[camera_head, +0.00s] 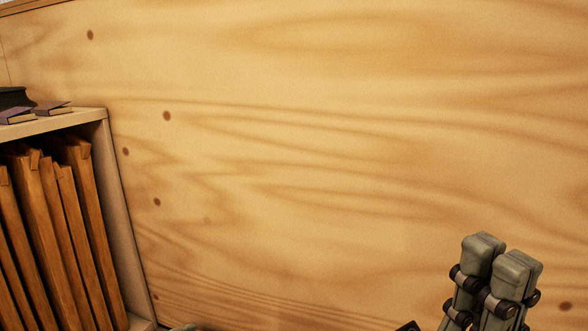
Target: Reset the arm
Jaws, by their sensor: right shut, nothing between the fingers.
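My right gripper (498,259) stands at the lower right with its grey padded fingertips pointing up. The two fingers are side by side, shut, with nothing held between them. It is in front of the wooden panel and apart from the shelf. The rest of its arm is cut off by the bottom edge. My left gripper cannot be made out; only a small grey sliver shows at the bottom edge, left of the middle, too little to identify. No foil rolls are in view.
A light wooden shelf unit (103,135) stands at the left, with several brown upright boards or folders (45,215) leaning inside. Small flat items (52,109) and a dark object (14,97) lie on its top. A wooden panel (330,150) fills the background. The middle is clear.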

